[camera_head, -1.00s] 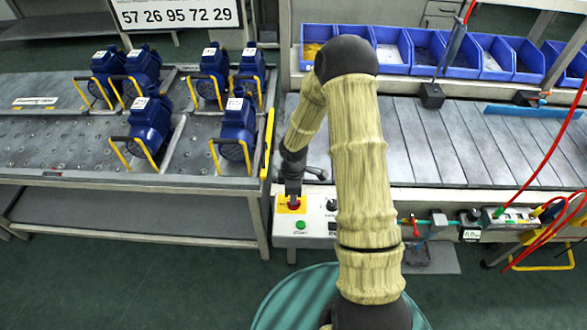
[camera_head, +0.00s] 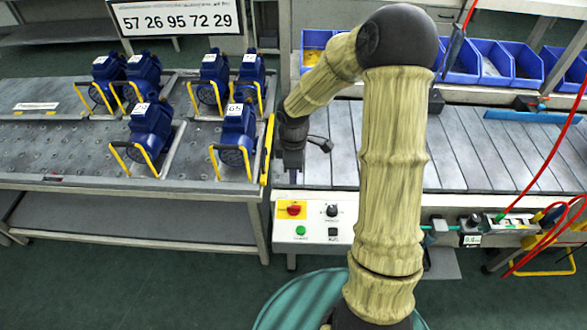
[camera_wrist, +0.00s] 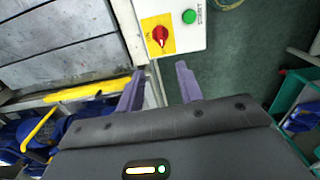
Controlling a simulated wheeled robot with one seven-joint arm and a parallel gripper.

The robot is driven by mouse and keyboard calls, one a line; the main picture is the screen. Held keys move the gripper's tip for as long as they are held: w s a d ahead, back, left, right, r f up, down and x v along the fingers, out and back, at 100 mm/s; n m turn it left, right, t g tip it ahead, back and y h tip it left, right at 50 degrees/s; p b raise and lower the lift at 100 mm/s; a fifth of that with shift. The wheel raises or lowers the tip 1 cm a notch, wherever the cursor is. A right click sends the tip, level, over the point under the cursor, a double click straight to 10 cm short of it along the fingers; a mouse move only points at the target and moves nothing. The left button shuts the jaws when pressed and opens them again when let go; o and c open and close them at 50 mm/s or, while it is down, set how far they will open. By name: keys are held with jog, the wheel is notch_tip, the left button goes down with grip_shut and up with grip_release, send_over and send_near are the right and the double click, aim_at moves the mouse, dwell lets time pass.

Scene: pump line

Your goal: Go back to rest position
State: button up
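My gripper (camera_head: 293,172) hangs above the back edge of the white control box (camera_head: 285,238), at the left end of the conveyor. In the wrist view, the two fingers of my gripper (camera_wrist: 160,69) stand apart with nothing between them. The red rotary switch on its yellow plate (camera_head: 293,209) is in full view and apart from the fingers. The red switch also shows beyond the fingertips in the wrist view (camera_wrist: 159,36). My arm is raised and bent across the middle of the head view.
Several blue pumps (camera_head: 151,123) stand on the grey table at left. A yellow bar (camera_head: 268,150) runs along that table's right edge, close to my gripper. Blue bins (camera_head: 527,66) line the back of the conveyor (camera_head: 460,150). Red hoses (camera_head: 556,150) hang at right.

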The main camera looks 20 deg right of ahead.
dwell(0.3)
jog(key=s+r+m+t, duration=0.2)
jog(key=s+r+m, duration=0.7)
jog(key=s+m, duration=0.5)
jog(key=shift+s+r+m+t, duration=0.25)
jog(key=shift+m+t, duration=0.05)
jog(key=shift+w, duration=0.1)
